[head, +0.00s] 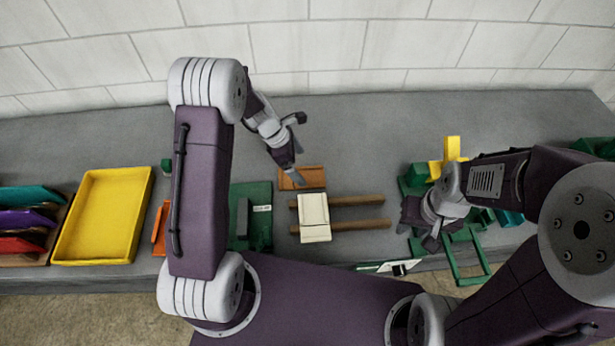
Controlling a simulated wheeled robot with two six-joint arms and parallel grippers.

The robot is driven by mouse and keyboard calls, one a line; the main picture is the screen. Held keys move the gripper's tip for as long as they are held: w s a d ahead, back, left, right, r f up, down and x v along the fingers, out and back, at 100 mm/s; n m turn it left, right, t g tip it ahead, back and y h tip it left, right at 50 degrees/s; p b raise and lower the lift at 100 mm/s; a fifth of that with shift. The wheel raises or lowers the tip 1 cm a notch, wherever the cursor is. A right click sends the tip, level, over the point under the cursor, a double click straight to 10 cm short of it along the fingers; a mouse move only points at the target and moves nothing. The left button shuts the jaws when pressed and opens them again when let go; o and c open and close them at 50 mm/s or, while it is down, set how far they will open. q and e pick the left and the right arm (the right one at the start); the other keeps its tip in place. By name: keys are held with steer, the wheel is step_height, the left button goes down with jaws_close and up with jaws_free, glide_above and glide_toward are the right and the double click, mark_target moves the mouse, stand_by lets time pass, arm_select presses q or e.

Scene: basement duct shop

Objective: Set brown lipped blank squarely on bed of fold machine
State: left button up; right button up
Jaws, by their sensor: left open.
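A brown blank (310,171) lies flat on the bench, behind a cream plate. Its lip is too small to make out. My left gripper (299,150) is open, just above and beside the blank's left end, and partly covers it; I cannot tell if it touches. A green machine with a yellow upright part (452,150), which may be the fold machine, stands at the right, largely hidden by my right arm. My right gripper (420,228) hangs over its left front; its finger opening is unclear.
The cream plate (314,212) rests across two wooden rails (360,226). A green plate with a label (259,225) lies left of them. An orange piece (160,230) and yellow tray (100,258) are farther left, beside a rack of coloured sheets (35,195). The rear bench is clear.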

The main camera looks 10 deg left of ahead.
mark_target(311, 177)
arm_select(q)
steer(key=x, duration=0.5)
steer(key=shift+s+d, duration=0.15)
steer(key=shift+d, duration=0.25)
steer(key=shift+a+f, duration=0.1)
steer(key=shift+a, duration=0.15)
steer(key=shift+d, duration=0.15)
steer(key=c, duration=1.6)
steer(key=shift+r, duration=0.4)
steer(key=r, duration=0.2)
steer(key=d+r, duration=0.1)
steer(key=r, duration=0.1)
steer(key=d+r, duration=0.6)
steer(key=d, duration=0.4)
steer(key=shift+s+d+r, duration=0.15)
steer(key=shift+s+d, duration=0.1)
steer(key=shift+s, duration=0.2)
